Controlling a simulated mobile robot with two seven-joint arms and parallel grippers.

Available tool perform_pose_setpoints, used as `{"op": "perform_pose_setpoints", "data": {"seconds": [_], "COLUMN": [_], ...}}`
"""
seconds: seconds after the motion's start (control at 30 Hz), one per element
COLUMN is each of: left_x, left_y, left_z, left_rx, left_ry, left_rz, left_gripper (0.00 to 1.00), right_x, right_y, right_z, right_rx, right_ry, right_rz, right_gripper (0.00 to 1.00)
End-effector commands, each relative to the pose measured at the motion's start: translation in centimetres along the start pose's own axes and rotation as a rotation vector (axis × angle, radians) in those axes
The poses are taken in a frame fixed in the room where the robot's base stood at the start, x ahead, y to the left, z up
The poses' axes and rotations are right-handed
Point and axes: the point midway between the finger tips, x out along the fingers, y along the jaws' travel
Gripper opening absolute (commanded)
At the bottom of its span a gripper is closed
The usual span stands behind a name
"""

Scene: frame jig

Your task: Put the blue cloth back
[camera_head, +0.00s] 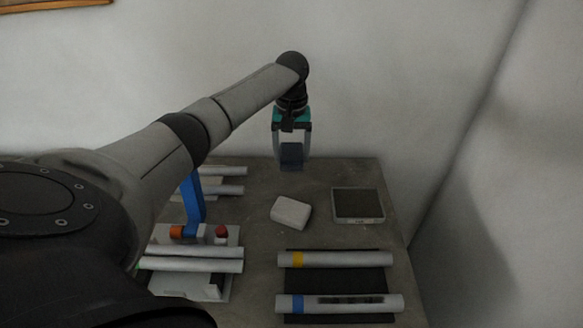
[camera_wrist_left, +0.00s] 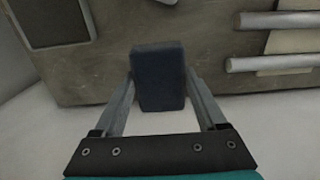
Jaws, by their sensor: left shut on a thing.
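The blue cloth (camera_head: 291,155) is a small dark blue folded block. My left gripper (camera_head: 292,150) is shut on it near the back edge of the table, and the cloth appears to be held above the surface. In the left wrist view the cloth (camera_wrist_left: 159,76) sits between the two fingers of my left gripper (camera_wrist_left: 160,85). My right gripper is not in view.
A white block (camera_head: 291,213) lies mid-table, left of a dark-topped square tray (camera_head: 358,204). Two grey tubes with yellow and blue bands lie on a black mat (camera_head: 335,280) at front right. A jig with a blue upright (camera_head: 193,198) and tubes stands left.

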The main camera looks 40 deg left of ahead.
Motion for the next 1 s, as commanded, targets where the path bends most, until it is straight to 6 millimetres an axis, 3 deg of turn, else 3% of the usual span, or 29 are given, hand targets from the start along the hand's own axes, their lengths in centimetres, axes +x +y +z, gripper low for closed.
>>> {"op": "perform_pose_setpoints", "data": {"seconds": [0.03, 0.27, 0.53, 0.93, 0.97, 1.0], "left_x": [1.1, 2.7, 6.5, 7.0, 6.9, 6.9], "left_y": [0.0, 0.0, 0.0, 0.1, 0.1, 0.1], "left_z": [0.1, 0.0, 0.0, 0.0, 0.0, 0.0], "left_rx": [0.0, 0.001, 0.001, 0.001, 0.001, 0.001], "left_ry": [-0.001, 0.0, -0.001, 0.0, 0.001, 0.001], "left_rz": [-0.002, 0.0, -0.001, 0.001, 0.001, 0.001], "left_gripper": [0.29, 0.29, 0.29, 0.29, 0.76, 0.81], "right_x": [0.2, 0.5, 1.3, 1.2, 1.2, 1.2], "right_y": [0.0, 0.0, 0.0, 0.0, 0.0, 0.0], "right_z": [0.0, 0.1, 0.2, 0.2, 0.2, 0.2], "right_rx": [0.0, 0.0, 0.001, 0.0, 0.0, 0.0], "right_ry": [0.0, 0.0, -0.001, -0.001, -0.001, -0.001], "right_rz": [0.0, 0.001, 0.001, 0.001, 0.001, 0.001], "right_gripper": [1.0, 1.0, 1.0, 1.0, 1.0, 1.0]}}
